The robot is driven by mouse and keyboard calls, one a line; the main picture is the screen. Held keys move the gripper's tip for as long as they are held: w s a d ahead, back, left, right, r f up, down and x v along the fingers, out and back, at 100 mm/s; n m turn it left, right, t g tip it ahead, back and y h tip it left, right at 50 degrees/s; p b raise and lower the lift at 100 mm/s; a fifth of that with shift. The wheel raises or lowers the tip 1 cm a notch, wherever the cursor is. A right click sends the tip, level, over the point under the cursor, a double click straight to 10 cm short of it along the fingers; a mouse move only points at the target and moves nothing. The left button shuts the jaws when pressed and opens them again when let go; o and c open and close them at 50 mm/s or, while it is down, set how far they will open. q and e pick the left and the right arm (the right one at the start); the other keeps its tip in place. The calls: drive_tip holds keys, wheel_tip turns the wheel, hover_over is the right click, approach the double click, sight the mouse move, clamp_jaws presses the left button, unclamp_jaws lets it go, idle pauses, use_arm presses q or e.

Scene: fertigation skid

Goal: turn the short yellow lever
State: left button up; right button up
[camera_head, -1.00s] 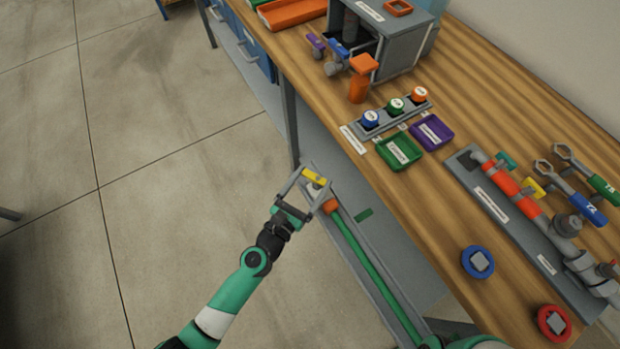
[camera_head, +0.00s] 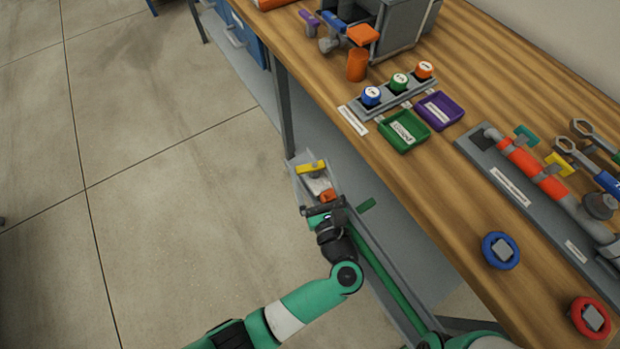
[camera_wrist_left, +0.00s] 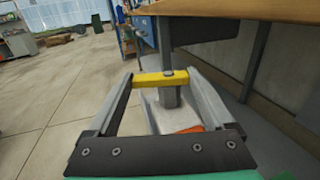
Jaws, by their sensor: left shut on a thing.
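The short yellow lever (camera_head: 311,168) sits on a grey fitting at the far end of a low pipe run beside the bench. My left gripper (camera_head: 313,164) is shut on this lever, with one finger at each end of it. The left wrist view also shows the yellow lever (camera_wrist_left: 150,78) spanning between the fingers, with a grey stem under it. My right gripper is out of view.
The wooden bench (camera_head: 440,170) overhangs the pipe run on the right. A green pipe (camera_head: 385,270) and a small green lever (camera_head: 366,205) lie nearby. Another yellow lever (camera_head: 558,164) is on the bench-top pipe.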

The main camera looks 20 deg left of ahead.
use_arm(q)
drive_tip(key=shift+w+d+f+n+g+y+b, duration=0.1)
drive_tip(key=shift+d+f+n+g+y+b, duration=0.05)
drive_tip(key=shift+n+g+y+b, duration=0.6)
drive_tip(key=shift+d+r+n+g+y, duration=0.1)
drive_tip(key=shift+r+n+g+y, duration=0.1)
drive_tip(key=shift+n+g+y, duration=0.75)
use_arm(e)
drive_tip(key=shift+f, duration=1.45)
use_arm(q)
drive_tip(key=shift+g, duration=0.3)
drive_tip(key=o, duration=1.1)
